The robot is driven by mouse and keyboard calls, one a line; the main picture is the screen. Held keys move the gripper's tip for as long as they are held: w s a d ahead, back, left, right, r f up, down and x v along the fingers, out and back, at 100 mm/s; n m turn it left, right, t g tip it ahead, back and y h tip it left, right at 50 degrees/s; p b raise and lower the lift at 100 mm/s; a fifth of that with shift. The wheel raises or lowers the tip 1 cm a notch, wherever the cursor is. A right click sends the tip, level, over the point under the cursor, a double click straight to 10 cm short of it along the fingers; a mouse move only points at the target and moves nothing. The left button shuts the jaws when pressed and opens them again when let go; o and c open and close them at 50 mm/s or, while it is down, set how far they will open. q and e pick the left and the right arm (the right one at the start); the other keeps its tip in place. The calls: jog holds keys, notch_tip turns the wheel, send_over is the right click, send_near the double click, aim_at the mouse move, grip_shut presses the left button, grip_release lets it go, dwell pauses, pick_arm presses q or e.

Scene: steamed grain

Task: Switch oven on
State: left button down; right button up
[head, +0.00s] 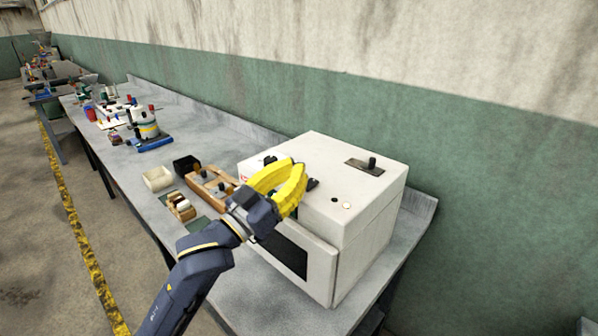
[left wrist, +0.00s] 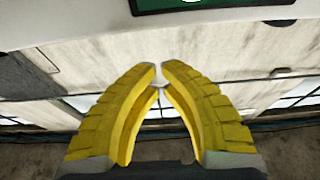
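The oven (head: 365,215) is a white box on the grey bench, with a dark window (head: 283,256) in its front. On its top are a black knob on a dark plate (head: 372,163), a small black spot (head: 334,199) and a small pale round spot (head: 347,205). My left gripper (head: 293,170) is in front of the oven's top and hides part of it; I cannot tell if it touches. My right gripper is not in view.
Left of the oven are a wooden holder (head: 205,185), a black box (head: 187,165) and a pale box (head: 158,178). A white and blue device (head: 146,130) stands farther along the bench. The wall (head: 480,150) runs behind; bare bench (head: 250,300) shows in front.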

pick_arm(q)
jog(key=f+v, duration=0.1)
jog(key=v, duration=0.7)
jog(key=shift+f, duration=0.15)
jog(key=shift+w+d, duration=0.1)
